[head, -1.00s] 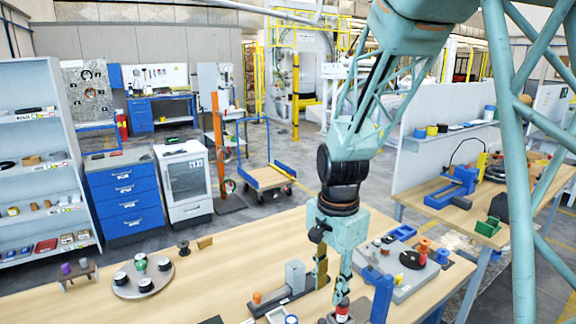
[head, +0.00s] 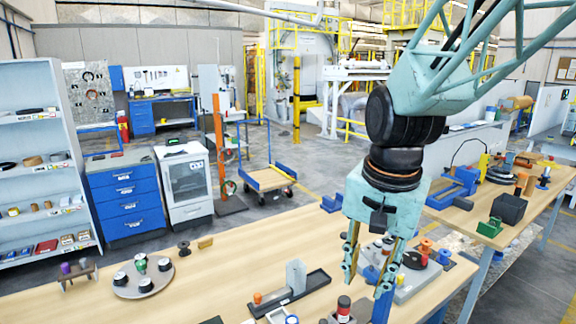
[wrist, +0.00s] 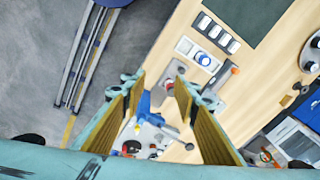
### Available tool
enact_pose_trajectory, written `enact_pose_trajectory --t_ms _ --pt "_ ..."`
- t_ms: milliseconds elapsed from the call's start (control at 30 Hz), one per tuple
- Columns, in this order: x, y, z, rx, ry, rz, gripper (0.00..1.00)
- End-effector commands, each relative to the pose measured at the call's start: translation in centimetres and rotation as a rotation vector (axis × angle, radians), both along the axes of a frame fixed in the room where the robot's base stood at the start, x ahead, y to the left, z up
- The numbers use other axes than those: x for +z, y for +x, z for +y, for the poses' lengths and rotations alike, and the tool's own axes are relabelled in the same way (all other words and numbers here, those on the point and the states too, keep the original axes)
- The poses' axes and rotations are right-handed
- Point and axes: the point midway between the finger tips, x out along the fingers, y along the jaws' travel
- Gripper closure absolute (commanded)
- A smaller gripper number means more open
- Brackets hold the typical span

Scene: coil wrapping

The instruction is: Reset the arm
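My gripper (head: 368,277) hangs over the front right of the wooden table (head: 222,262), its fingers pointing down. In the wrist view my gripper (wrist: 158,92) has its two yellow-lined fingers spread wide, with nothing held between them. A dark cylinder with a red band (head: 343,307) stands below and slightly left of the fingers in the head view. The gripper is apart from it.
A grey upright block (head: 296,275) on a dark base stands left of the gripper. A round tray (head: 128,290) holds several dark spools. A grey board with spools and a black disc (head: 413,260) lies partly behind the fingers. The table's middle left is mostly clear.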

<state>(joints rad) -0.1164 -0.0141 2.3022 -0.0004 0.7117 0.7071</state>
Motion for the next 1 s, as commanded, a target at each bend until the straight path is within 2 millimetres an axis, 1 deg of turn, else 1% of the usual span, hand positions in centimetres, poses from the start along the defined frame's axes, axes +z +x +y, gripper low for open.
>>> enact_pose_trajectory --t_ms 200,500,1000 --pt "1.9 -2.6 -1.0 0.070 -0.010 -0.029 0.72" --pt "4.0 -6.3 -2.1 0.168 -0.029 -0.064 0.72" --pt "6.4 -12.6 -3.8 0.331 -0.072 -0.123 0.72"
